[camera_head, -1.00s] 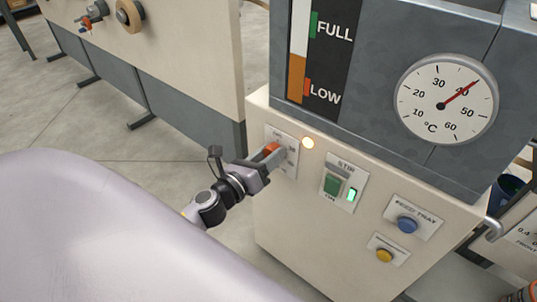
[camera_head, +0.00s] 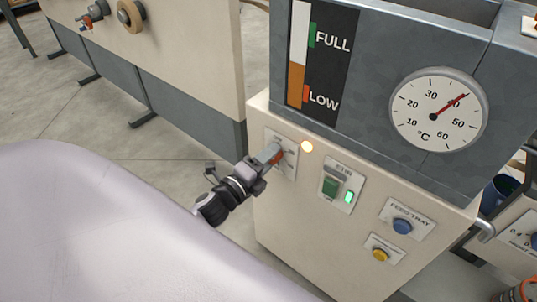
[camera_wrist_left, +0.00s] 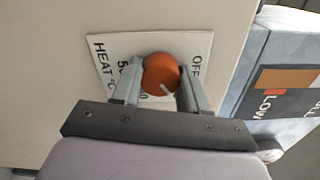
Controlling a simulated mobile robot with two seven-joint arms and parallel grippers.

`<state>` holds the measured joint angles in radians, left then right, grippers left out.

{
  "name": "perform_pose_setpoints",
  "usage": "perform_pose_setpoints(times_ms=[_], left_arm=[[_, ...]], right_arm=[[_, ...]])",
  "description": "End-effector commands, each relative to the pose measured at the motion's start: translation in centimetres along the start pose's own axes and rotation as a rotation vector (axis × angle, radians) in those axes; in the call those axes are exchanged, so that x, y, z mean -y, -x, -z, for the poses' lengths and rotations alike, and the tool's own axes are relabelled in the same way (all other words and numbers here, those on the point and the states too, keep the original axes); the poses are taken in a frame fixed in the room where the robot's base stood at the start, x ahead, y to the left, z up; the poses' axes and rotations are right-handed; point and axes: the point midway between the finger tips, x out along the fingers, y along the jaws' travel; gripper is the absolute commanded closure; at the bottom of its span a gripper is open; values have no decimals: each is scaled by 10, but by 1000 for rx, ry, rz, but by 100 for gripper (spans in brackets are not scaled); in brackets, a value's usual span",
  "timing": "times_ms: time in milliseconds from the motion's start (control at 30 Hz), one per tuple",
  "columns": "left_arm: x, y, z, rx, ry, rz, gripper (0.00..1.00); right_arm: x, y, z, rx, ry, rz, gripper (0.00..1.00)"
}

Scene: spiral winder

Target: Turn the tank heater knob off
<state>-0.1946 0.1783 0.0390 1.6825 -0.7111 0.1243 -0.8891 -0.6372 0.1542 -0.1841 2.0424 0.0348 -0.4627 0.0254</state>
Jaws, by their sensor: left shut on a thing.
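The tank heater knob is an orange round knob (camera_wrist_left: 160,74) with a pale pointer line, on a white plate (camera_wrist_left: 203,45) marked "HEAT °C" and "OFF" in the left wrist view. The pointer slants to the lower right in that view, with "OFF" to the knob's right. My left gripper (camera_wrist_left: 160,88) is shut on the knob, one finger on each side. In the head view my left gripper (camera_head: 273,155) meets the plate and mostly hides the knob. My right gripper is not in view.
The tank's dial (camera_head: 438,110) reads near 40 °C. To the right of the heater plate are a green STIR switch (camera_head: 331,187) with a lit green lamp, a blue feed tray button (camera_head: 402,226) and a yellow button (camera_head: 380,255). Open floor (camera_head: 190,155) lies left of the cabinet.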

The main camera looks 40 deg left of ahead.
Motion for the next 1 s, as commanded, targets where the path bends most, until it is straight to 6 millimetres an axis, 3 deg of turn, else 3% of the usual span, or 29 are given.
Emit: perform_pose_setpoints(times_ms=[700, 1000], left_arm=[[1, 0, 0, 1, 674, -2, 87], [0, 0, 0, 2, 884, -2, 87]], right_arm=[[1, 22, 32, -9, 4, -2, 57], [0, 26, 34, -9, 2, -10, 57]])
